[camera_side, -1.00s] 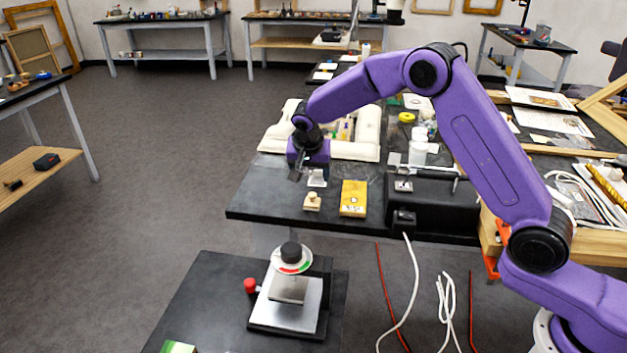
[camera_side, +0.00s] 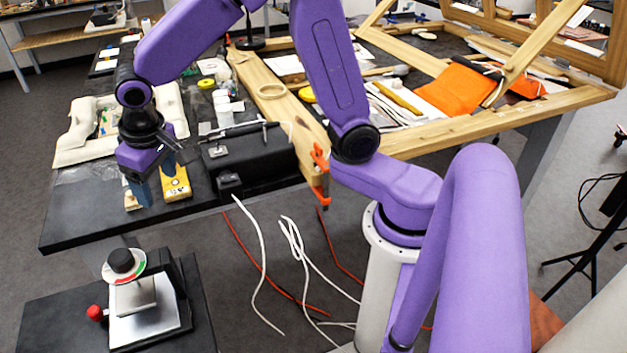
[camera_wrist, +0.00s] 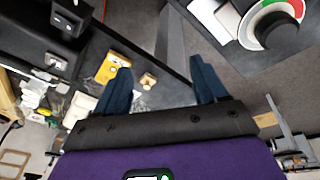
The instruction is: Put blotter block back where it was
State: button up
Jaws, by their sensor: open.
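A small pale wooden block with a round knob (camera_side: 131,200), which looks like the blotter block, sits on the dark table near its front edge. In the wrist view the wooden block (camera_wrist: 148,80) shows between my two blue fingers, beyond them. My gripper (camera_side: 143,195) is low over the table beside the block and partly hides it in the side view. In the wrist view my gripper (camera_wrist: 160,78) is open, with nothing visible held. I cannot tell how high the fingertips are above the block.
A yellow box (camera_side: 176,184) lies close right of my gripper. A black case (camera_side: 245,158) stands further right. A white padded tray (camera_side: 75,140) is behind. A press with a dial (camera_side: 135,300) stands on a lower stand in front. Cables hang below the table edge.

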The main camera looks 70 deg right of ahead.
jog(key=s+d+n, duration=0.3)
jog(key=s+n, duration=0.1)
jog(key=s, duration=0.5)
jog(key=s+d+n+g+y, duration=0.1)
jog(key=s+d+n, duration=0.2)
jog(key=s, duration=0.6)
jog(key=s+d+n+g, duration=0.1)
jog(key=s+d+n, duration=0.2)
jog(key=s, duration=0.6)
jog(key=shift+r+n, duration=0.15)
jog(key=shift+n, duration=0.65)
